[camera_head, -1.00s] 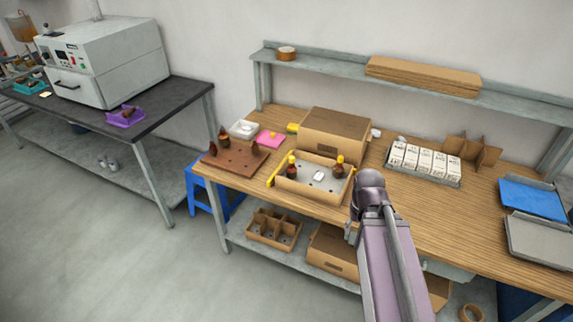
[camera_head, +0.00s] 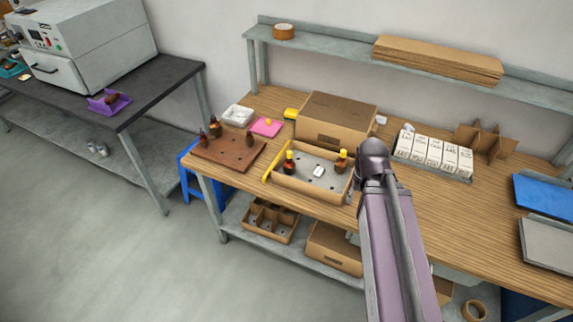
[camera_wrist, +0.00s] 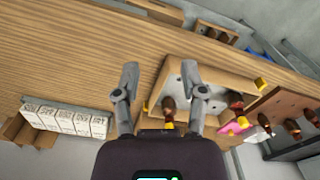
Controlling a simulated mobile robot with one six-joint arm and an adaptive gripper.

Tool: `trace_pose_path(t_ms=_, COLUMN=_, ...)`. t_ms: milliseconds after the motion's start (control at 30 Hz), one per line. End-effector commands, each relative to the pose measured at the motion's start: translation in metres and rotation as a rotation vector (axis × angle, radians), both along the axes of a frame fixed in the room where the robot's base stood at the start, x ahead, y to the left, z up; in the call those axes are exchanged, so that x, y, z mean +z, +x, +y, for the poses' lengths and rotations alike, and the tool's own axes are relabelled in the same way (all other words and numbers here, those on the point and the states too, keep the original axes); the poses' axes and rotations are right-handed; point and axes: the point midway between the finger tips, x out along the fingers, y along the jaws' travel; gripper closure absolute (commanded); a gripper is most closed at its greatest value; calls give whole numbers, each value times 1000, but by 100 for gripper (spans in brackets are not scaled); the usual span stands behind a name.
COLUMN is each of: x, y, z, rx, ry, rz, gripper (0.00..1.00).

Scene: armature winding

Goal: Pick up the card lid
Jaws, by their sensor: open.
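A brown cardboard box (camera_head: 325,131) stands at the back of the wooden bench. Its flat darker top (camera_head: 338,107) looks like the card lid; I cannot tell for sure that it is a separate piece. My gripper (camera_wrist: 160,88) is open and empty in the wrist view, its two fingers apart above the bench. In the head view the fingers are hidden behind my arm's end, which appears in front of and right of the box. In the wrist view the box is mostly hidden behind my gripper body.
A shallow tray (camera_head: 301,190) with wound parts lies in front of the box; it also shows close to my right finger in the wrist view (camera_wrist: 218,80). A brown pegboard (camera_head: 228,151) is left. White cartons (camera_head: 434,153) and dividers (camera_head: 487,141) are right. A shelf (camera_head: 345,58) overhangs behind.

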Motion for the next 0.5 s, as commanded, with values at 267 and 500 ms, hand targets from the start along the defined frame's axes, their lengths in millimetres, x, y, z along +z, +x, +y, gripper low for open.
trace_pose_path(t_ms=267, x=0, y=0, z=0, rx=0, ry=0, rz=0, gripper=46)
trace_pose_path(t_ms=500, x=-7, y=4, z=2, rx=-10, ry=-22, rz=-4, gripper=46)
